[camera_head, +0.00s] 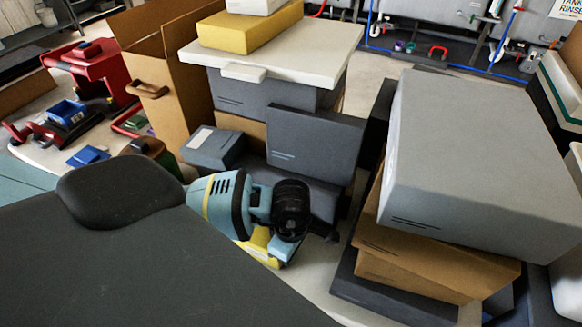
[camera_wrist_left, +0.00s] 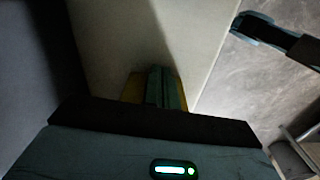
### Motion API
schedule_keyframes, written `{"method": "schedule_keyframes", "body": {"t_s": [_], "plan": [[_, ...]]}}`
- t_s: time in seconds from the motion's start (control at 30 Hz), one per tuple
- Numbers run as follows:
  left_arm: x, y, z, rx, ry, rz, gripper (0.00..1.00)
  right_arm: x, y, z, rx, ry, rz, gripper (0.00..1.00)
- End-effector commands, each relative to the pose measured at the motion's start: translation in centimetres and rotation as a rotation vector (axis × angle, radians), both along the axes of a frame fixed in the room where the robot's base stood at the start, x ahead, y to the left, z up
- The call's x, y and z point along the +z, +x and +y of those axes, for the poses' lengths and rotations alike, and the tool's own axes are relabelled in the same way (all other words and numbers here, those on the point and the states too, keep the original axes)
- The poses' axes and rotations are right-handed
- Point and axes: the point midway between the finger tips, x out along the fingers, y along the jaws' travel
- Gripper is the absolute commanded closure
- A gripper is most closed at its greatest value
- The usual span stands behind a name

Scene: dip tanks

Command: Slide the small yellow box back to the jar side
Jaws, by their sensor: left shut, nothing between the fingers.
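A small yellow box (camera_head: 260,248) sits on the pale table in the head view, mostly hidden by my left arm. Its yellow edges show on both sides of my left fingers in the left wrist view (camera_wrist_left: 131,90). My left gripper (camera_head: 287,248) is shut and empty, right at the box; I cannot tell whether it touches. Its closed fingers show in the wrist view (camera_wrist_left: 166,88). A brown-topped, green-sided container (camera_head: 146,147), possibly the jar, stands to the left behind my arm. My right gripper is not in view.
Dark grey boxes (camera_head: 315,142) stand just behind my left wrist. A stack with a large grey box (camera_head: 485,150) on brown ones rises at the right. A larger yellow box (camera_head: 250,30) lies on a white lid (camera_head: 320,55). A narrow table strip (camera_head: 335,270) is bare.

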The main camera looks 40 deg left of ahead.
Motion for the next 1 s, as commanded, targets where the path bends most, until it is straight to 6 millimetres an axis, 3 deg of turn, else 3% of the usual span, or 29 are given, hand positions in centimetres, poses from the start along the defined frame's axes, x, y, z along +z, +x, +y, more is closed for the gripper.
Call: {"method": "schedule_keyframes", "body": {"t_s": [0.4,0.83,1.0], "plan": [[0.0,-0.5,3.5,0.002,0.002,0.000,1.00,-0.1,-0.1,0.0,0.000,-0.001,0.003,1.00],[0.3,-0.4,3.6,0.001,-0.001,-0.001,1.00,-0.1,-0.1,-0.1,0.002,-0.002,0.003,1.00],[2.4,0.1,4.2,0.004,0.000,-0.009,1.00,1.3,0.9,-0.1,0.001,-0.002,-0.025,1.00]]}}
